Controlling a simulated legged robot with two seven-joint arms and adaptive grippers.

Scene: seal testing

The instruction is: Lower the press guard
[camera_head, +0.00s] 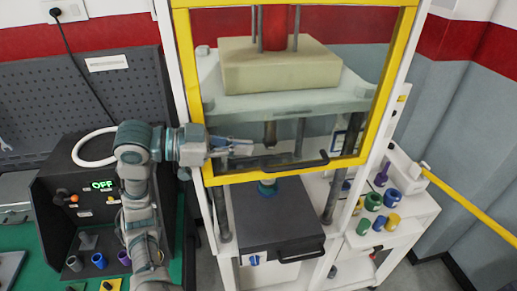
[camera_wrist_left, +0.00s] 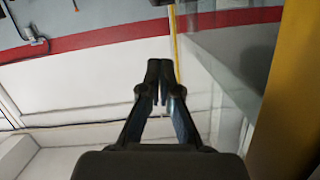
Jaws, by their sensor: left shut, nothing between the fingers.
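The press guard (camera_head: 381,92) is a clear panel in a yellow frame across the front of the press. Its lower bar is above the dark grey block below. A black bar handle (camera_head: 297,166) runs along the guard's lower edge. My left gripper (camera_head: 248,147) reaches in from the left, across the frame's left post. Its fingers point right, in front of the panel's lower part and a little up and left of the handle. The fingers (camera_wrist_left: 160,72) are shut and empty in the left wrist view, where a yellow post (camera_wrist_left: 287,100) stands at the right. My right gripper is not visible.
Inside the press, a beige block (camera_head: 279,68) sits on a pale plate. A dark grey drawer-like block (camera_head: 277,220) is below the guard. A control box (camera_head: 98,195) with a green OFF display stands left. Coloured cylinders (camera_head: 373,201) stand on a white shelf at right.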

